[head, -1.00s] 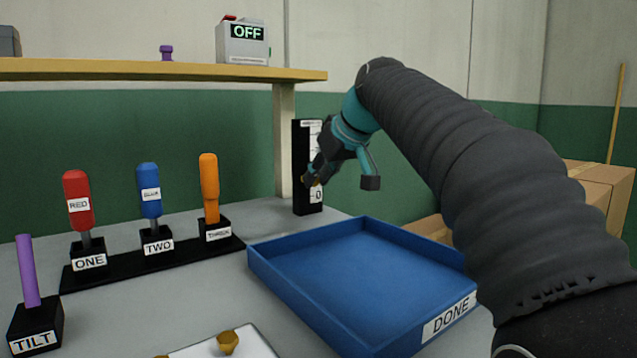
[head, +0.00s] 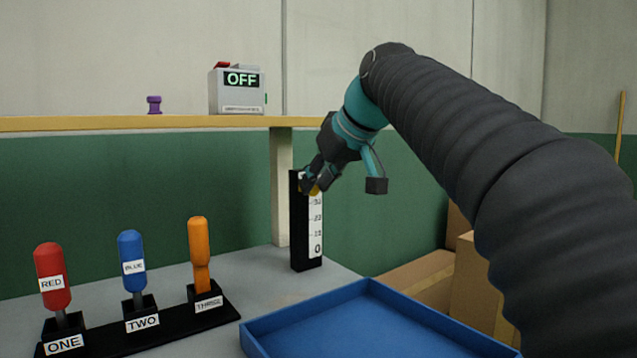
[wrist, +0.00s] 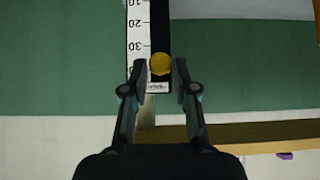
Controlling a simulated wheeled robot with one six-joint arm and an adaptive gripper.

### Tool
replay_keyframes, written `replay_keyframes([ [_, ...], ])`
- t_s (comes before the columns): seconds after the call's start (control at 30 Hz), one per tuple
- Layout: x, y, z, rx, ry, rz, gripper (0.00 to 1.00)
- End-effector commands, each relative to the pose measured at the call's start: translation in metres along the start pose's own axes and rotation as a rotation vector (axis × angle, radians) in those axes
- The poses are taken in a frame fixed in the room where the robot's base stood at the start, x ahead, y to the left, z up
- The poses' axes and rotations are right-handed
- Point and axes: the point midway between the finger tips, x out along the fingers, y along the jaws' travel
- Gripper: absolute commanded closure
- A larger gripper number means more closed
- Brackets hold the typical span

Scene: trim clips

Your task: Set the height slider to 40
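The height slider is a black upright post (head: 305,258) with a white number scale (head: 316,230) on its front, 0 at the bottom. In the head view my gripper (head: 314,184) is at the upper part of the post and hides most of the knob. In the wrist view the scale (wrist: 137,30) appears upside down; 10, 20 and 30 are readable. The knob is past 30, about level with 40, whose mark is partly hidden by a finger.
A blue tray (head: 372,292) lies in front of the slider. Red (head: 52,278), blue (head: 132,258) and orange (head: 199,255) levers stand at the left. Above is a shelf (head: 150,123) with a box reading OFF (head: 238,94) and a purple knob (head: 154,104). Cartons (head: 470,285) are at right.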

Motion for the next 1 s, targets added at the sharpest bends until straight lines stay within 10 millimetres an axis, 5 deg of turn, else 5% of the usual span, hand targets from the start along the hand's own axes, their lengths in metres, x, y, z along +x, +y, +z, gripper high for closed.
replay_keyframes([
  [0.47,-0.005,0.000,0.001,0.000,-0.004,0.000,0.51],
  [1.0,-0.099,0.001,0.000,0.000,-0.001,0.002,0.51],
])
